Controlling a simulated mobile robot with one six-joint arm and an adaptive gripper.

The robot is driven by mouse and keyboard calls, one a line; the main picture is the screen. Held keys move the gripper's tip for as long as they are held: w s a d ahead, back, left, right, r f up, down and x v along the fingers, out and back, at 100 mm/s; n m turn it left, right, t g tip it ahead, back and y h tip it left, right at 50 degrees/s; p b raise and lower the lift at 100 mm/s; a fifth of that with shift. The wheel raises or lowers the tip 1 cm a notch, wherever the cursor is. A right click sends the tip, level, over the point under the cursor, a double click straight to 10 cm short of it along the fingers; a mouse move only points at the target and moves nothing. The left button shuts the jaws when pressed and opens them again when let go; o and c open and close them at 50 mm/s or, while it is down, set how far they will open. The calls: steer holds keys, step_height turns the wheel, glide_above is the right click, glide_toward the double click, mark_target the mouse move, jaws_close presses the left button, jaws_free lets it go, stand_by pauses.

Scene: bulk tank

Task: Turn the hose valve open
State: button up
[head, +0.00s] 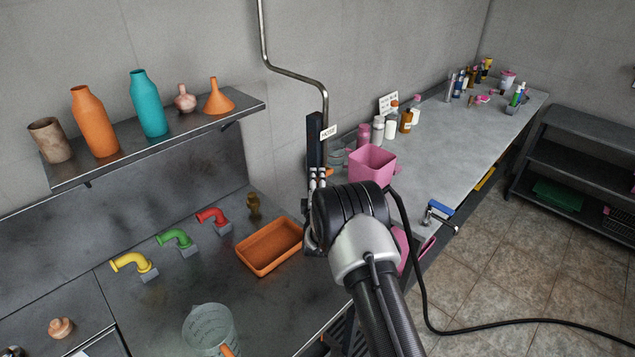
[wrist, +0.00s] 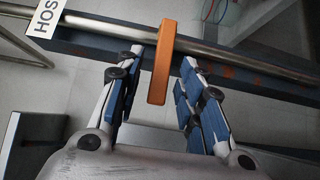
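The hose valve has an orange lever handle (wrist: 160,62), seen in the wrist view crossing a metal pipe (wrist: 225,62) on a dark blue backing. A white label (wrist: 45,18) reading "HOS", cut off by the frame edge, sits to its left. My gripper (wrist: 155,95) is open, with one finger on each side of the handle and a gap on both sides. In the head view the label reads "HOSE" (head: 328,133) on the dark upright post (head: 314,140). There my gripper (head: 318,178) is at the post, and my arm hides most of the valve.
A pink bin (head: 372,163) and several bottles (head: 390,125) stand on the counter just right of my gripper. An orange tray (head: 270,248) and yellow, green and red taps (head: 175,238) are to the left. A shelf (head: 160,140) with vases juts from the wall.

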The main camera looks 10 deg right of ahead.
steer(key=shift+w+d, duration=0.1)
steer(key=shift+w, duration=0.45)
steer(key=shift+c, duration=0.6)
jaws_close()
